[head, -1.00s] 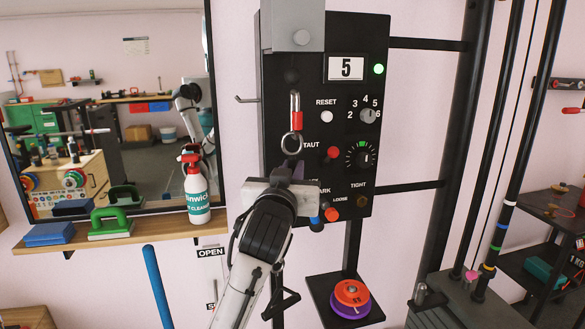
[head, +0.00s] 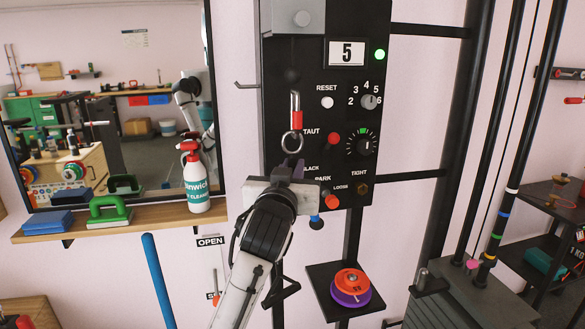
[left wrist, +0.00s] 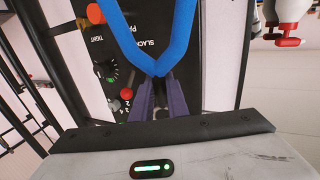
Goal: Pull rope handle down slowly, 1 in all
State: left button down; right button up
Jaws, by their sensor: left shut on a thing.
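My left gripper (head: 290,170) is in front of the lower left of a black control panel (head: 345,100). In the left wrist view its purple fingers (left wrist: 155,97) are shut on the bottom of a blue rope handle (left wrist: 133,42), whose two strands spread away in a V. In the head view the gripper hides most or all of the handle. A metal hook with a red band (head: 297,119) and ring hangs just above the gripper. My right gripper is out of view.
A wooden shelf (head: 150,220) at left holds a spray bottle (head: 195,178), a green-handled block (head: 108,212) and a blue block (head: 48,222). Below the panel, a small black ledge (head: 322,286) bears orange and purple discs. Black uprights and a weight stack (head: 470,302) stand at right.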

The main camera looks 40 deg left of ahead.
pick_arm(q)
jog(key=shift+f+b, duration=0.6)
jog(key=shift+f, duration=0.85)
jog(key=shift+f+b, duration=0.8)
jog(key=shift+f, duration=0.45)
jog(key=shift+f+b, duration=0.75)
jog(key=shift+f, duration=0.35)
jog(key=shift+r+p, duration=0.4)
jog(key=shift+p, duration=0.25)
